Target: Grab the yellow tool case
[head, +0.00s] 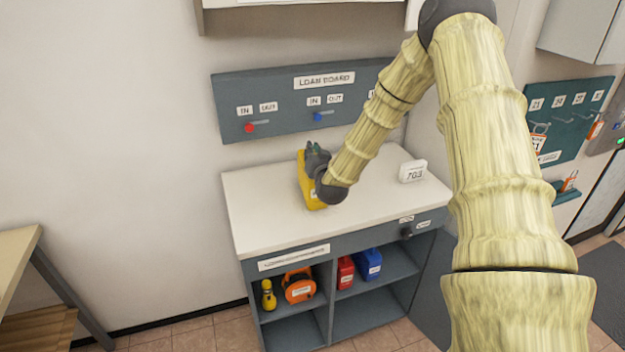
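The yellow tool case (304,183) stands on the white top of the loan cupboard, left of its middle. My gripper (314,158), dark and small in this view, is at the case's upper right side. My wrist covers the right part of the case. The gripper overlaps the case in the picture; I cannot tell whether it touches it. The fingers are too small and too hidden to show whether they are open or shut.
The white cupboard top (265,215) is mostly clear, with a white 703 display (412,171) at right. Shelves below hold a yellow item (268,296), an orange case (298,287), a red case (345,272) and a blue case (368,264). The loan board (250,90) hangs behind.

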